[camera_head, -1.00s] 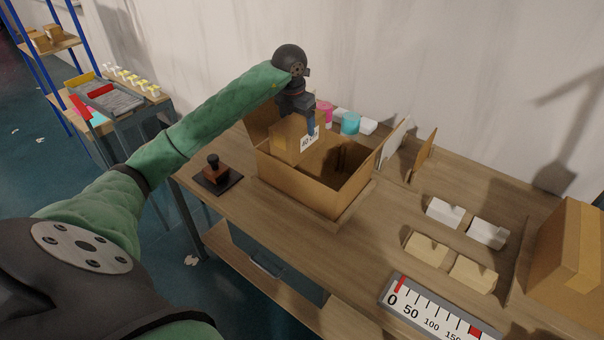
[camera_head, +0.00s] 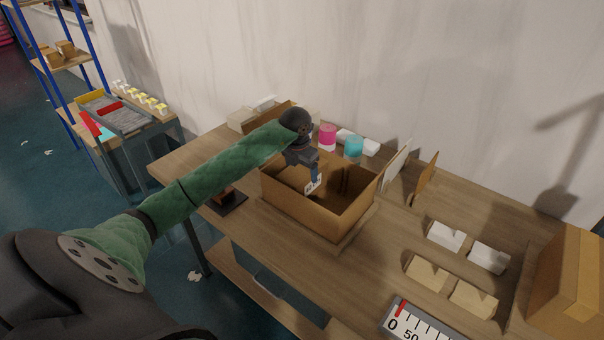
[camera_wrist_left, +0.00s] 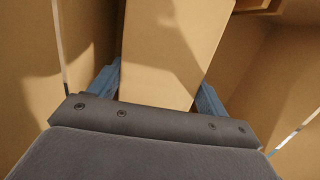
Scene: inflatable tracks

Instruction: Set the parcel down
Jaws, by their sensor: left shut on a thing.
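The parcel is a small brown cardboard box with a white label; it shows between the fingers in the left wrist view (camera_wrist_left: 172,45). In the head view its label (camera_head: 313,186) shows inside the open carton (camera_head: 308,212) on the bench. My left gripper (camera_head: 314,174) reaches down into the carton from above, its blue fingers shut on the parcel's sides. The carton's walls surround the parcel. The parcel's underside is hidden, so I cannot tell whether it touches the carton's floor. My right gripper is not in view.
A stamp on a dark pad (camera_head: 230,203) is left of the carton, partly behind my arm. Pink (camera_head: 327,138) and teal (camera_head: 353,148) rolls stand behind it. Upright panels (camera_head: 396,167), small white and tan blocks and a large box (camera_head: 568,285) are to the right.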

